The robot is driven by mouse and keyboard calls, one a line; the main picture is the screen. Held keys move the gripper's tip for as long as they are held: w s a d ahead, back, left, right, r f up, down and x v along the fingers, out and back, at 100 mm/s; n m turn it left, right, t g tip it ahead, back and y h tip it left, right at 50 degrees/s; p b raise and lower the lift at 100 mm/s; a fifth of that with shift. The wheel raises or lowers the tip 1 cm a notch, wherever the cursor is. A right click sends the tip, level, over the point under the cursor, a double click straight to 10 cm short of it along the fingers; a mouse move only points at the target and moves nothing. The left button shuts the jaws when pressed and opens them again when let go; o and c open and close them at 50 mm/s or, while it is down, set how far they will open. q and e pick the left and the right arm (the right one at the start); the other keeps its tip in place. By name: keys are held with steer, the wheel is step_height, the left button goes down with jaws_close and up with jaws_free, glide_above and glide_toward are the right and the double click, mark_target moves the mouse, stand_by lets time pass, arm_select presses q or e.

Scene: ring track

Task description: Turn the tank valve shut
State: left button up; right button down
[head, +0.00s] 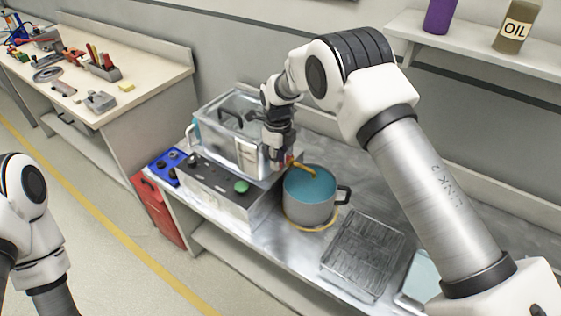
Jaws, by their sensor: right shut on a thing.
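The tank (221,112) is a shiny metal box with a dark handle on its lid, standing at the back left of the steel bench. My right gripper (279,160) is at the tank's right front corner, shut on the tank valve (290,159), a small red-orange part mostly hidden by the fingers. A short yellow-orange spout or stream (304,169) curves from there over a grey pot (308,212) with a blue-green inside. I cannot tell whether liquid is flowing. My left arm shows at the left edge, but its gripper is out of view.
A control box (218,190) with a green button stands in front of the tank, beside a blue box (165,167). A wire rack (362,255) lies right of the pot. A workbench (150,85) with tools is at the left. An oil bottle (515,28) stands on the upper shelf.

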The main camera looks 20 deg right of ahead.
steer(key=shift+s+f, duration=0.2)
steer(key=shift+f, duration=0.1)
steer(key=c, duration=1.1)
jaws_free()
steer(key=shift+o, duration=0.4)
steer(key=shift+w, duration=0.2)
steer(key=shift+a+r, duration=0.1)
steer(key=shift+r, duration=0.1)
step_height(320, 180, up, 12)
steer(key=shift+w, duration=0.1)
